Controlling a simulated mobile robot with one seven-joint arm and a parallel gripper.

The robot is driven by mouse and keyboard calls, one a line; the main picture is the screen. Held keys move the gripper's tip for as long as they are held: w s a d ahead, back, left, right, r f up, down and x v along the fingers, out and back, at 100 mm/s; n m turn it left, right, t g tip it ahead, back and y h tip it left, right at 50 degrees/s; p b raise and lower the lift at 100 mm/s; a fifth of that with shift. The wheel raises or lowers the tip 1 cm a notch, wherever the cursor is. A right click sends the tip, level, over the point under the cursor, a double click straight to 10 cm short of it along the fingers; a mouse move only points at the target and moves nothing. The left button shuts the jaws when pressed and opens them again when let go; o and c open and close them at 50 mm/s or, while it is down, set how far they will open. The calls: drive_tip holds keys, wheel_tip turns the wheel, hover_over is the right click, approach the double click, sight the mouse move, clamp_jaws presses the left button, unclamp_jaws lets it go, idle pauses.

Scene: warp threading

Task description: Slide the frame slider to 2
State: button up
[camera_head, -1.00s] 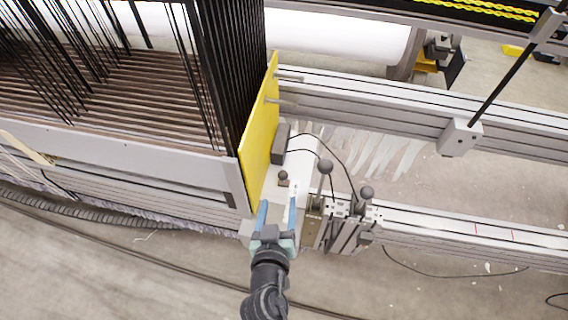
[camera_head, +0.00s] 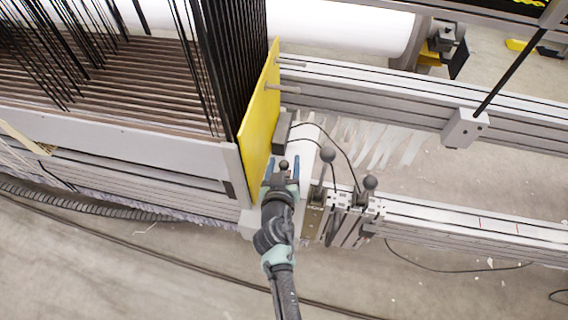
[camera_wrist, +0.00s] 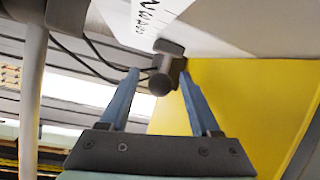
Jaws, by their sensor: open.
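The frame slider shows as a small dark ball knob (camera_head: 284,165) on a white block beside the yellow plate. In the wrist view the grey knob (camera_wrist: 160,84) lies between the two blue fingers. My gripper (camera_head: 282,170) is open, with one finger on each side of the knob. The wrist view shows the open gripper (camera_wrist: 158,72) with gaps between the fingers and the knob; contact cannot be made out. A white scale strip (camera_wrist: 148,20) with black numbers shows just beyond the knob, but which number the slider marks cannot be read.
The yellow plate (camera_head: 260,115) stands close on the left. Two larger ball-topped levers (camera_head: 328,157) stand to the right. A long metal rail (camera_head: 470,225) runs off to the right.

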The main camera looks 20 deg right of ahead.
clamp_jaws()
idle(1.4)
